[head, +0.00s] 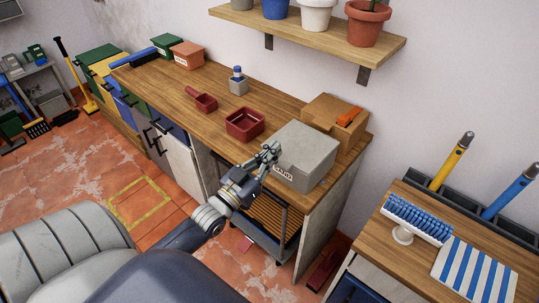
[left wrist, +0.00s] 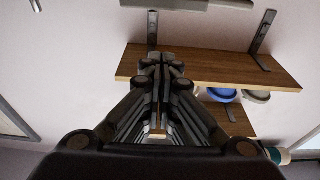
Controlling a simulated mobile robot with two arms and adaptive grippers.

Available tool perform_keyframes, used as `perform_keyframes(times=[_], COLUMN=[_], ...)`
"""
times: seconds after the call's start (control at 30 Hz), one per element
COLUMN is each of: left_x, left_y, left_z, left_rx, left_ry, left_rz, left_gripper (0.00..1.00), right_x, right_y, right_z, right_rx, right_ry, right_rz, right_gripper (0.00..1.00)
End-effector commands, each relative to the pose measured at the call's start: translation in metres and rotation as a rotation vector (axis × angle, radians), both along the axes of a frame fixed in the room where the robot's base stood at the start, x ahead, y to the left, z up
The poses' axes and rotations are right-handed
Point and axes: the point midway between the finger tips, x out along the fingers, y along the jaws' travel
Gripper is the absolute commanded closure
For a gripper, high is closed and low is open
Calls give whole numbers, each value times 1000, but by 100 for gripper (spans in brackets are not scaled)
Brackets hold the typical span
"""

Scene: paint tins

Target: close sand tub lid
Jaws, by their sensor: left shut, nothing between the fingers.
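The sand tub (head: 298,174) is a grey box with a white label on its front, at the right end of the long wooden workbench. Its grey lid (head: 312,140) lies over the top and looks flat; I cannot tell whether it is fully down. My left gripper (head: 272,149) is at the tub's upper left edge, in front of its left side, with its fingers together and empty. I cannot tell whether it touches the tub. The left wrist view shows the shut fingers (left wrist: 160,65) pointing at the wall and shelf. My right gripper is not in view.
A brown box (head: 330,112) with an orange item on it stands behind the tub. A dark red tray (head: 245,124) and a red scoop (head: 203,101) lie left of it. A wooden shelf (head: 310,35) with pots hangs above. A side table (head: 450,225) holds a brush.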

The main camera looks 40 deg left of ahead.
Motion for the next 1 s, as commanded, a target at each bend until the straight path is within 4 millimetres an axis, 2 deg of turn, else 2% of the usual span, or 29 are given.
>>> perform_keyframes(times=[0.07,0.2,0.43,0.6,0.87,0.97,1.0], left_x=[-19,-47,-82,-93,-94,-93,-92], left_y=[1,3,6,7,8,11,13], left_z=[-13,-22,-32,-34,-36,-58,-74], left_rx=[0,-1,-2,-1,-1,3,6], left_ry=[9,6,3,1,5,51,86], left_rz=[0,0,0,0,2,15,25], left_gripper=[100,100,100,100,100,100,100], right_x=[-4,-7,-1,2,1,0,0], right_y=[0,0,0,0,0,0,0], right_z=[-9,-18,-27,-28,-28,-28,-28], right_rx=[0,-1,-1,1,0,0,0], right_ry=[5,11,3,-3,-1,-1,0], right_rz=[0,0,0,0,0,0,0], right_gripper=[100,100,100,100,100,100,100])
